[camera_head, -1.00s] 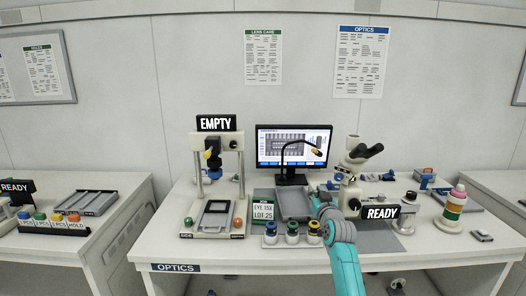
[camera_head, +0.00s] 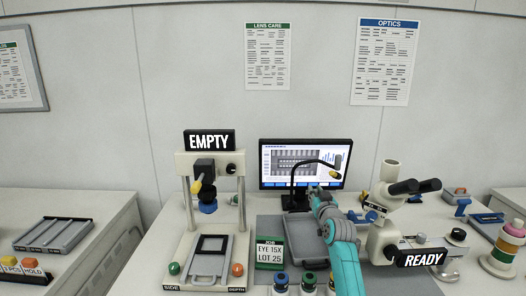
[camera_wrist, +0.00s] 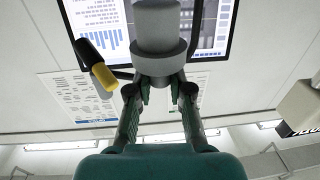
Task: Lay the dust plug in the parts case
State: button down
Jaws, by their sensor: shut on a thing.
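In the wrist view my gripper (camera_wrist: 160,82) is shut on a grey stepped cylinder, which I take to be the dust plug (camera_wrist: 159,60). Its wide collar is just beyond the fingertips and its narrower end reaches the top of the picture. In the head view my gripper (camera_head: 318,195) is in front of the monitor, at the end of my teal arm, and the plug cannot be made out there. A shallow grey tray (camera_head: 297,229) lies below it, partly hidden by the arm. I cannot tell for sure whether this tray is the parts case.
A monitor (camera_head: 284,160) and black gooseneck lamp (camera_head: 293,190) with a yellow tip stand close to my gripper. A stand with an EMPTY sign (camera_head: 209,140) is left; a microscope (camera_head: 385,215) is right. Several capped bottles (camera_head: 281,284) stand in front.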

jog(key=shift+w+f, duration=0.15)
jog(key=shift+f, duration=2.8)
jog(key=c, duration=1)
grip_release()
jog(key=shift+s+d, duration=0.2)
jog(key=shift+s, duration=1.7)
jog(key=shift+s+d, duration=0.15)
jog(key=shift+s, duration=1.75)
